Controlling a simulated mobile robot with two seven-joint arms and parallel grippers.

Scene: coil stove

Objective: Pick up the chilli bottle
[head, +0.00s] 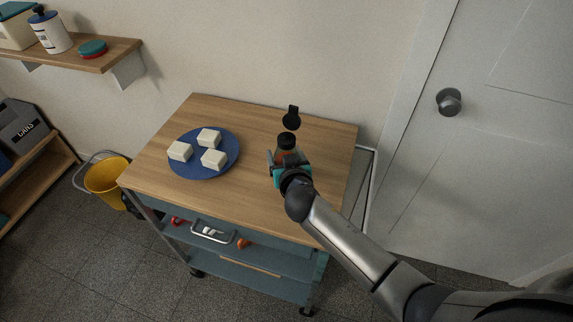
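The chilli bottle, which I take to be the one with a black cap and reddish body (286,143), stands on the wooden top of a cart, right of its middle. My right gripper (286,160) is at this bottle from the near side, with a finger to its left and one to its right. The gripper hides most of the bottle's lower body. I cannot tell whether the fingers touch it. My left gripper is not in view.
A small black item (291,118) lies or stands just behind the bottle. A blue plate (205,172) with white blocks is on the left of the cart top (262,208). A wall shelf (75,58), a yellow bucket (107,176) and a door (480,190) are around the cart.

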